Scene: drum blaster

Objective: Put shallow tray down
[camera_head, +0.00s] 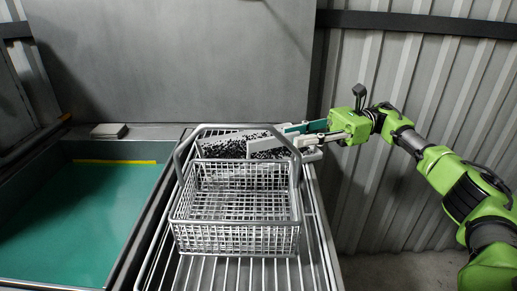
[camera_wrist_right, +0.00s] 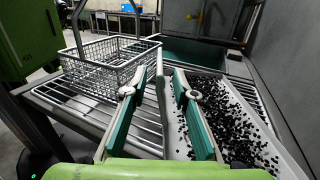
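The shallow tray (camera_head: 222,147) is light-coloured and holds many small black pieces. It sits on the wire rack behind the wire basket, partly hidden by the basket's handle. In the right wrist view the tray (camera_wrist_right: 276,151) stretches away at the right. My right gripper (camera_head: 298,139) is at the tray's right end. In the wrist view its two green-lined fingers (camera_wrist_right: 160,82) stand apart, one on each side of the tray's near side wall, with gaps visible. It looks open. My left gripper is in neither view.
A wire basket (camera_head: 235,239) with a raised handle stands on the rack (camera_head: 317,235) in front of the tray. A green-floored basin (camera_head: 75,215) lies to the left. A grey panel (camera_head: 170,60) rises behind, and a corrugated wall is at the right.

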